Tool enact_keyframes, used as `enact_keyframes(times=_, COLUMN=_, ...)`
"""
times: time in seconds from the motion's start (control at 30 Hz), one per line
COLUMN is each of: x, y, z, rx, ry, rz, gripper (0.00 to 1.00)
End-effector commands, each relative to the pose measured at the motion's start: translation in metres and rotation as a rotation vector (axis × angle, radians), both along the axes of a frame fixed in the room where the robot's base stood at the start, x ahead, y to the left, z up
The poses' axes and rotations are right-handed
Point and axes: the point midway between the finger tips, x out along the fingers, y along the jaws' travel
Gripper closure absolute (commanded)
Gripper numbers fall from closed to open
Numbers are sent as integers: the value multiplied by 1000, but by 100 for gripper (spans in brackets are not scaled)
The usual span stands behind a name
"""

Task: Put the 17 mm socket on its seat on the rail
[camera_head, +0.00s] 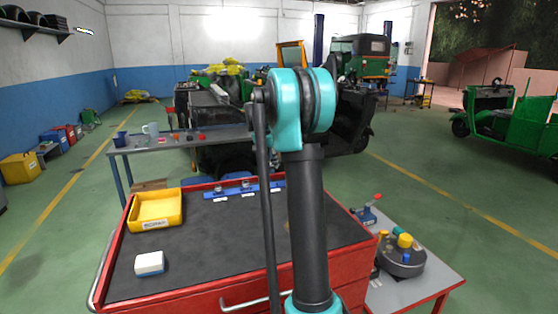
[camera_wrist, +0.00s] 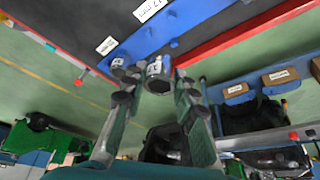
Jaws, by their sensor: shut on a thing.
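A chrome socket (camera_wrist: 158,80) with a small white label sits between the fingertips of my gripper (camera_wrist: 156,94) in the wrist view. My gripper is shut on it. The held socket overlaps the edge of the blue rail (camera_wrist: 152,36) in that view; I cannot tell whether it touches the rail. Another socket (camera_wrist: 119,68) is beside it, at the rail's end. Small blue pegs show on the rail, and white labels (camera_wrist: 106,46) lie along it. In the head view the rail (camera_head: 265,188) runs along the back of the cart top; my arm hides part of it and my gripper.
The dark mat (camera_head: 215,240) on the red cart carries a yellow tray (camera_head: 138,224) at left and a white-and-blue block (camera_head: 149,263) at front left. A side table with a round grey container (camera_head: 402,262) stands at right. A grey bench (camera_head: 180,143) stands behind the cart.

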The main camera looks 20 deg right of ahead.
Motion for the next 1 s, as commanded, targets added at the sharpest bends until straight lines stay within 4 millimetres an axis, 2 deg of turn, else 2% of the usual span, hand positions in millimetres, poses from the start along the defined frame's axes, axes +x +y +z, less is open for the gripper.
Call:
enact_keyframes(times=0.6, x=0, y=-1, z=-48, rx=0, ry=0, rz=-1, gripper=100)
enact_keyframes(times=1.0, x=0, y=-1, z=-56, rx=0, ry=0, rz=-1, gripper=100)
